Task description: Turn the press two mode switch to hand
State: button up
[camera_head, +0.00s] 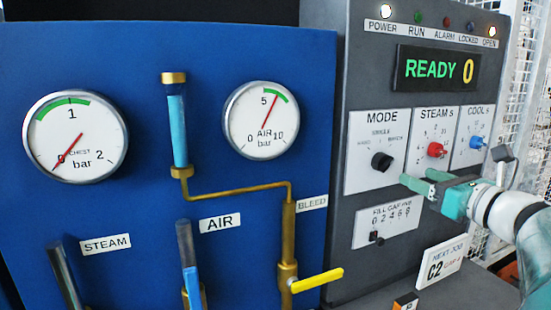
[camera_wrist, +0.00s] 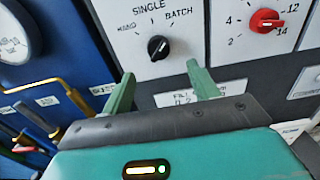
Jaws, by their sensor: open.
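The mode switch is a black round knob (camera_head: 382,162) on a white plate headed MODE, with a small-lettered scale reading hand at left, SINGLE at top and BATCH at right. It also shows in the wrist view (camera_wrist: 158,47), where a light pointer mark on it seems to lean up and right; its exact setting is hard to tell. My gripper (camera_head: 416,178) is open and empty, just right of and below the knob in the head view. In the wrist view my gripper (camera_wrist: 160,73) has green fingers spread apart, with the knob beyond and between their tips, not touched.
The red STEAM knob (camera_head: 436,150) and blue COOL knob (camera_head: 477,142) sit close to the right. The display (camera_head: 438,70) reads READY 0. A yellow bleed lever (camera_head: 317,280) and gauges are on the blue panel at left.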

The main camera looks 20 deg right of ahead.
aim_at(389, 164)
jog(key=w, duration=0.9)
jog(key=shift+a+r, duration=0.15)
jog(key=shift+a, duration=0.2)
jog(key=shift+w, duration=0.15)
jog(key=c, duration=1)
